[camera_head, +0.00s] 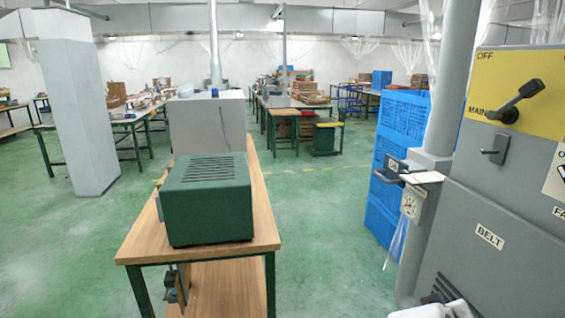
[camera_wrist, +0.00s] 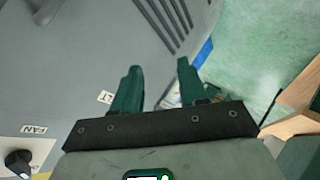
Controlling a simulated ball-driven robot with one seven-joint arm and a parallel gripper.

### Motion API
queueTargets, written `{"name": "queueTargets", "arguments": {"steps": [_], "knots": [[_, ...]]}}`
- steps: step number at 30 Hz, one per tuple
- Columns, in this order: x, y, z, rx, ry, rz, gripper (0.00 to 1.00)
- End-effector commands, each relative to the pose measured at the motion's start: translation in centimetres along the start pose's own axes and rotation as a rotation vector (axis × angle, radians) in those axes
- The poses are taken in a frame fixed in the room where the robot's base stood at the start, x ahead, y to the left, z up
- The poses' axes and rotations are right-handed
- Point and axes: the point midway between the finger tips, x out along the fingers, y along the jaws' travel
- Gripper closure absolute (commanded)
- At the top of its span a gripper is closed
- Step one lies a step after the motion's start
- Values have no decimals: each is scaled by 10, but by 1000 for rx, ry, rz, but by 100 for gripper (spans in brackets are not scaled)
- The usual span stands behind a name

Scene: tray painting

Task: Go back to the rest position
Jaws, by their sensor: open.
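My gripper (camera_wrist: 159,66) shows in the wrist view with its two green fingers apart and nothing between them. It is in front of the grey machine cabinet (camera_wrist: 60,80), whose vent slots and labels show around the fingers. I cannot tell the distance between the fingers and the cabinet. The same cabinet (camera_head: 480,265) fills the right side of the head view, with a yellow switch panel (camera_head: 520,75) and a "BELT" label.
A wooden workbench (camera_head: 262,215) with a green vented box (camera_head: 209,205) stands ahead, left of the cabinet. Blue crates (camera_head: 400,150) stand behind a grey pole (camera_head: 440,110). A white pillar (camera_head: 80,120) is at left. Green floor (camera_head: 325,220) is clear between bench and crates.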

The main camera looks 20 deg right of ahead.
Motion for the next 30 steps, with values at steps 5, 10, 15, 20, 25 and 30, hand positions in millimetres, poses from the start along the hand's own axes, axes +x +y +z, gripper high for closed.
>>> {"name": "queueTargets", "arguments": {"steps": [5,10,15,20,25,30], "knots": [[5,-82,96,-122,-107,-330,57],[-19,-139,186,-216,-238,-617,57],[-49,-166,248,-272,-344,-806,57],[-63,-174,270,-291,-385,-878,57],[-64,-175,271,-292,-388,-884,57],[-64,-175,270,-292,-387,-883,57]]}}
